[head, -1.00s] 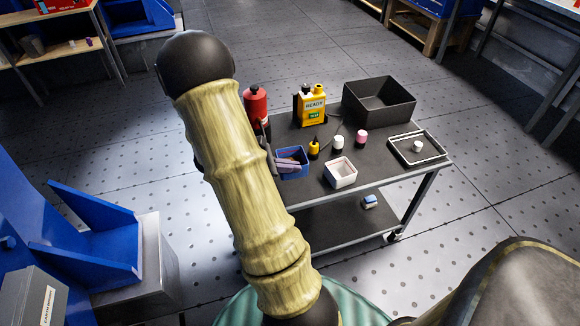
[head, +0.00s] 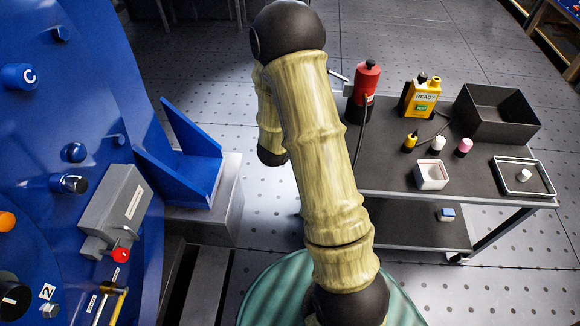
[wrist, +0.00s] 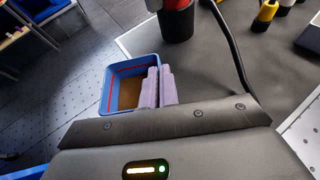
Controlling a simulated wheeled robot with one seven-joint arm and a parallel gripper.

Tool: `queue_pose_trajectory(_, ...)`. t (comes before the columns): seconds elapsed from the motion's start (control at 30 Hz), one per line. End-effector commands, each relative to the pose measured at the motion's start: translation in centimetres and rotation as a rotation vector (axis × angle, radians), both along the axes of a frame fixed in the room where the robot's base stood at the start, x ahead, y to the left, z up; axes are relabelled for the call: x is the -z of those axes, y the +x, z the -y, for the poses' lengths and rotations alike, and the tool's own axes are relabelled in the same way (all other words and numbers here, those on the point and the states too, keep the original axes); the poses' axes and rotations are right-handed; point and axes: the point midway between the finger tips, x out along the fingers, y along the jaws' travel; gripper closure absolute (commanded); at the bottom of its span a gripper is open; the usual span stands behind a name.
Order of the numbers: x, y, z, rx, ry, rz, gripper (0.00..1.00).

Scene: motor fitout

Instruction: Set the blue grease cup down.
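The blue grease cup (wrist: 105,92) shows in the wrist view as an open square box with a red line inside and a brown content. My gripper (wrist: 160,77) has its two purple finger pads close together at the cup's right wall, one inside the cup and one outside. It appears shut on that wall, and the cup hangs beyond the cart's edge with floor behind it. In the head view my arm hides both the cup and the gripper.
The cart (head: 390,180) carries a red bottle (head: 367,82), a yellow container (head: 420,97), a black bin (head: 497,115), a white box (head: 431,175), a tray (head: 507,190) and small bottles. A blue bracket (head: 185,160) stands on a grey block (head: 215,205), beside a blue panel (head: 100,120) with knobs.

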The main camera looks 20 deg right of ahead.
Motion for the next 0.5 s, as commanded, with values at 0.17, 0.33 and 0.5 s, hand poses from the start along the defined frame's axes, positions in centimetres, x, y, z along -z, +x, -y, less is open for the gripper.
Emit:
queue_pose_trajectory(0.17,2.5,3.2,-7.5,-0.335,0.001,-0.006,1.00)
queue_pose_trajectory(0.33,4.4,4.2,-14.2,-0.600,0.000,-0.003,1.00)
queue_pose_trajectory(0.5,5.0,4.3,-16.8,-0.701,-0.002,0.002,1.00)
